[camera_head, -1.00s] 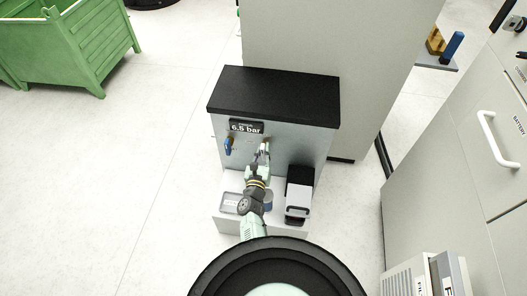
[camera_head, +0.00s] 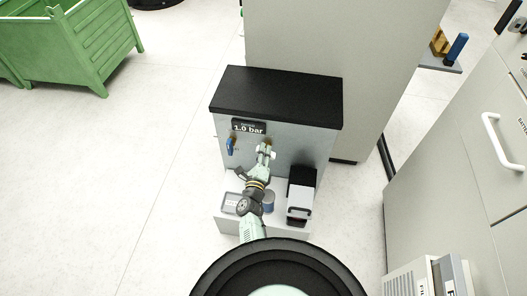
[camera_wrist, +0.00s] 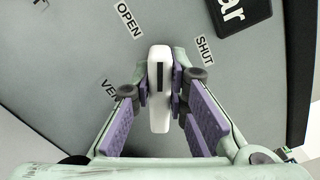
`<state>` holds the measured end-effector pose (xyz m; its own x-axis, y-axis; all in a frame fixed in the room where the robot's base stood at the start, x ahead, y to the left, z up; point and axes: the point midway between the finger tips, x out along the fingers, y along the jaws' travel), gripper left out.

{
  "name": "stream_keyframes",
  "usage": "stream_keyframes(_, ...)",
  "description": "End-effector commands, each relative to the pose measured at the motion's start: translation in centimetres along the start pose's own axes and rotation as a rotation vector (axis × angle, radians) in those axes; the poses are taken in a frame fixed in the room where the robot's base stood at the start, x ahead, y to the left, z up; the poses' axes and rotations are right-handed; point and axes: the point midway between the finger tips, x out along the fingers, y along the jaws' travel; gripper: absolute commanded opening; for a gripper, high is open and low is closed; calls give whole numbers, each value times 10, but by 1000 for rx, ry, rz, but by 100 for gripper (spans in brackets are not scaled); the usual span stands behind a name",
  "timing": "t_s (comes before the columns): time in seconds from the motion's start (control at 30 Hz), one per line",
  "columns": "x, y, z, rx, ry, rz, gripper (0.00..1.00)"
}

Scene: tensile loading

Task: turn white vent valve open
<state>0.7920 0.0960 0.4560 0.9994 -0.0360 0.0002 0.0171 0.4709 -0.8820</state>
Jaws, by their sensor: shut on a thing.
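The white vent valve handle (camera_wrist: 159,110) stands between the purple finger pads in the wrist view, its long axis nearly upright in that picture. My gripper (camera_wrist: 160,90) is shut on it. The OPEN label (camera_wrist: 129,20) is above left of the handle, the SHUT label (camera_wrist: 203,51) above right. A VENT label (camera_wrist: 109,90) is partly hidden by the left finger. In the head view, my gripper (camera_head: 265,151) is at the front panel of the grey cabinet (camera_head: 300,146), below and right of the display (camera_head: 249,128), which reads 1.0 bar. The fingers partly hide the handle there.
A blue valve handle (camera_head: 230,147) hangs left of my gripper on the same panel. A grey tray (camera_head: 229,203), a blue-grey cylinder (camera_head: 268,201) and a black-and-grey device (camera_head: 300,197) stand on the ledge below. A drawer cabinet (camera_head: 455,175) stands right.

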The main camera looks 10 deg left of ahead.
Motion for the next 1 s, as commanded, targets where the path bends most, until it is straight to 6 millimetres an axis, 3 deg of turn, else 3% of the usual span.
stream_keyframes(0.5, 1, 3, 0, -396, -1, -1, 0)
stream_keyframes(1.0, 1, 4, -1, -508, -1, -3, 0)
